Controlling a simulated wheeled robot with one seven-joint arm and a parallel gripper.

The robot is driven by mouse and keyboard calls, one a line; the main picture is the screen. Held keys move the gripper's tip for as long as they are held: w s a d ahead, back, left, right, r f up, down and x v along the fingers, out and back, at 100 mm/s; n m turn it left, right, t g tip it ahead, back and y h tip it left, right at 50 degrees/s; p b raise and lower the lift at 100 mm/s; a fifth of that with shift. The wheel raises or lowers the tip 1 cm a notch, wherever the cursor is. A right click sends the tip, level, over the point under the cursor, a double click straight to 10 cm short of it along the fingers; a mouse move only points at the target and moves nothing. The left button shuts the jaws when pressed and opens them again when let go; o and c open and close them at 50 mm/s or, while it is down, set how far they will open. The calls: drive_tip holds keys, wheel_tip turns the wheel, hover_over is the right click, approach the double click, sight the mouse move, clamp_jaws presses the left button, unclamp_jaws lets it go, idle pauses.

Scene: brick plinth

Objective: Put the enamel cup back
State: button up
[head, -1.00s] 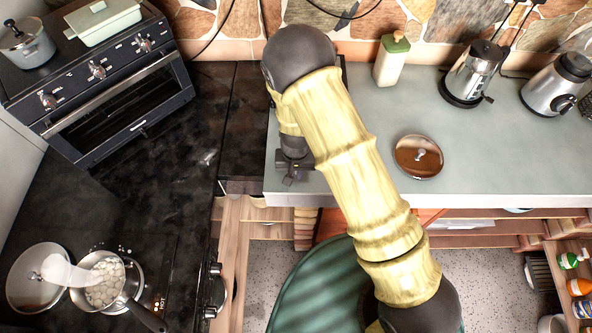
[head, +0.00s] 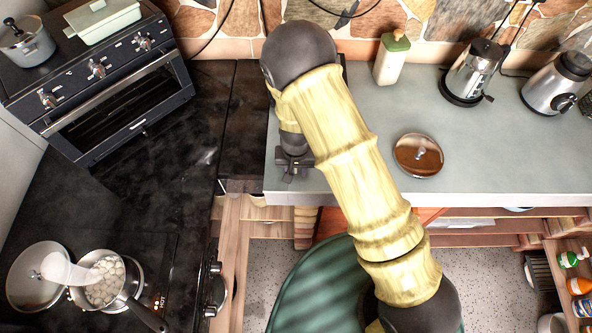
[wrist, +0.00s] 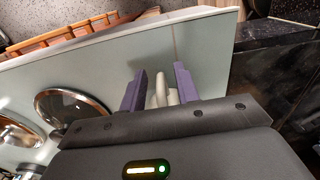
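My gripper (wrist: 159,92) shows in the wrist view with two purple fingers spread apart over the pale counter. A small pale, two-pronged thing (wrist: 161,92) lies between or beyond the fingers, with a gap beside the left finger; I cannot tell what it is. In the head view my gripper (head: 293,168) is at the left end of the counter, partly hidden by my arm. I cannot make out an enamel cup for certain. A white, scoop-like thing (head: 62,269) lies across a lid and a pot at lower left; I cannot tell whether it is the cup.
The grey-green counter (head: 480,145) carries a round lid (head: 418,155), a pale bottle (head: 391,59), a kettle (head: 471,75) and a blender (head: 555,84). A pot (head: 104,284) stands on the dark left counter, below the oven (head: 130,105). The front middle of the grey-green counter is mostly clear.

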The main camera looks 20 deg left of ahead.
wheel_tip(320, 180, up, 11)
drive_tip(key=b, duration=0.1)
idle(0.3)
drive_tip(key=shift+s+r, duration=0.1)
idle(0.6)
drive_tip(key=s+d+r+m+t, duration=0.1)
drive_tip(key=d+r, duration=0.3)
drive_tip(key=d, duration=0.5)
drive_tip(key=s+d+r+m, duration=0.1)
drive_tip(key=s+d+r, duration=0.1)
drive_tip(key=d+r, duration=0.3)
drive_tip(key=s+d+r+m+t, duration=0.1)
drive_tip(key=d+r, duration=0.4)
drive_tip(key=d, duration=0.8)
drive_tip(key=shift+s+d+t, duration=0.15)
drive_tip(key=shift+s+t, duration=0.15)
drive_tip(key=shift+s, duration=0.15)
drive_tip(key=shift+s+b+x, duration=0.2)
drive_tip(key=shift+b+x, duration=0.75)
drive_tip(key=shift+b, duration=0.2)
